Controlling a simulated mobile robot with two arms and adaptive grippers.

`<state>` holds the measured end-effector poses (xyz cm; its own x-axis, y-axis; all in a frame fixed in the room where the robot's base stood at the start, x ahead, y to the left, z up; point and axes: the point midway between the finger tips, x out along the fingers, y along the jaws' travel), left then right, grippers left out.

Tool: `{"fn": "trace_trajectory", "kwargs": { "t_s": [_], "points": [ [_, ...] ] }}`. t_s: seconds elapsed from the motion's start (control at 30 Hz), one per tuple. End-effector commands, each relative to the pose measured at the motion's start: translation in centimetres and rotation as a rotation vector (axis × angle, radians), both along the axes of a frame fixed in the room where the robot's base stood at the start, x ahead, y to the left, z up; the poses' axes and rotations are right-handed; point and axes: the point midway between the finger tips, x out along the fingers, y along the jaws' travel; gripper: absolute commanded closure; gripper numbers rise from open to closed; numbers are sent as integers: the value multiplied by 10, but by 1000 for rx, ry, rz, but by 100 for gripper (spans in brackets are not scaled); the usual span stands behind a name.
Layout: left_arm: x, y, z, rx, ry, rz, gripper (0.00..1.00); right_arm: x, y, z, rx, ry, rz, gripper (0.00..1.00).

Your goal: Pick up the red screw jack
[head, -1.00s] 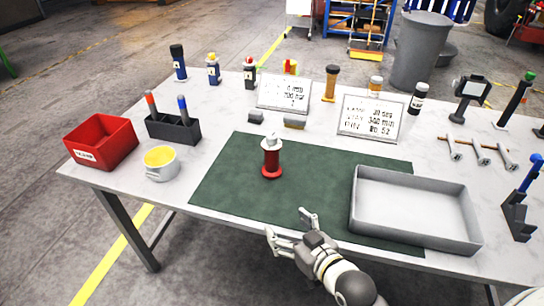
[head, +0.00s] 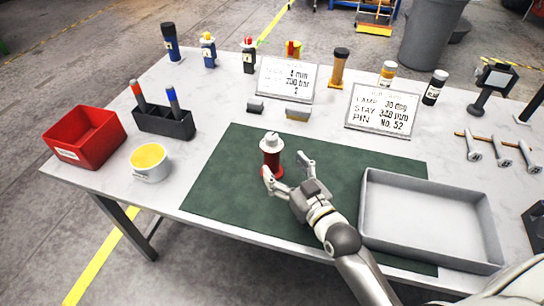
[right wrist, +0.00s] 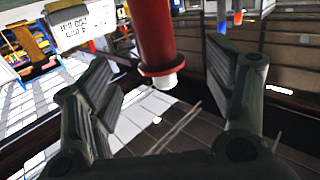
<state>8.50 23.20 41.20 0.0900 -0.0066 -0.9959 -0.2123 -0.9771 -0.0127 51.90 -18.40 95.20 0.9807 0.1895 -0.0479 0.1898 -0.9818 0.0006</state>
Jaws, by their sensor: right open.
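The red screw jack (head: 270,161) has a red body with a pale top and stands upright on the green mat (head: 224,178). My right gripper (head: 284,166) is open and just in front of the jack, with one finger at its lower left side and the other to its right. In the right wrist view, the jack (right wrist: 154,38) shows between the two spread fingers of the gripper (right wrist: 160,92). I cannot tell whether a finger touches it. My left gripper is not in view.
A grey tray (head: 366,222) lies right of the arm. A yellow-lined mug (head: 150,172), red bin (head: 88,148) and dark pen holder (head: 165,125) stand left. Two sign boards (head: 286,82) and several bottles stand behind. The left part of the mat is clear.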

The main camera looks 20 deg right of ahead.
Motion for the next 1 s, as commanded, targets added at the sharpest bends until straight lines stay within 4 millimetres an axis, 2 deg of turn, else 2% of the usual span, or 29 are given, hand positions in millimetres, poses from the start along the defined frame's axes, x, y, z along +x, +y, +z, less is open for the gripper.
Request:
{"fn": "trace_trajectory", "kwargs": {
  "t_s": [0.1, 0.2, 0.37, 0.63, 0.77, 0.97, 1.0],
  "points": [
    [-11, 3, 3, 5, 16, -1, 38, 17, 3, 0, 2, -1, 0, 24],
    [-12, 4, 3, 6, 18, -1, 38, 24, 5, -1, 2, 0, 0, 24],
    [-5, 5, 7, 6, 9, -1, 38, 35, 6, -2, 1, 1, 0, 24],
    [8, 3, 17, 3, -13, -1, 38, 69, 11, -7, 1, 0, 1, 24],
    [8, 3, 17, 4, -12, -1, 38, 76, 13, -8, 1, 0, 1, 24],
    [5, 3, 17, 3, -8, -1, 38, 77, 13, -9, 1, 1, 1, 24],
    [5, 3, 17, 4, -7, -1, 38, 77, 13, -9, 1, 1, 1, 27]
  ]
}}
